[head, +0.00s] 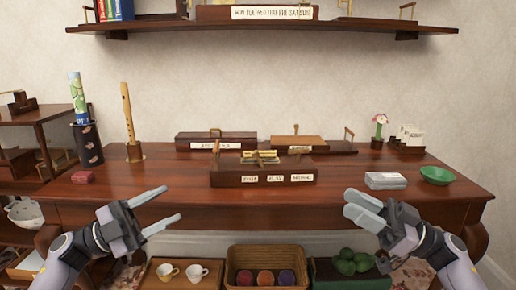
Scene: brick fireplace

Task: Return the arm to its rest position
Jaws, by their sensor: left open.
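My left gripper (165,207) is at the lower left of the head view, in front of the table's front edge. Its two grey fingers are spread apart with nothing between them. My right gripper (347,202) is at the lower right, also by the front edge. Its fingers lie close together in this view, and I cannot tell whether they are fully shut. I see nothing held in it. Both arms come in from the lower corners, bent inward.
The wooden table (250,205) carries a labelled box (263,178), a stack of white cards (385,180), a green bowl (437,175) and a flute (128,115) upright in a holder. A basket (265,260) and a tray with cups (170,272) stand below. The table's front middle is clear.

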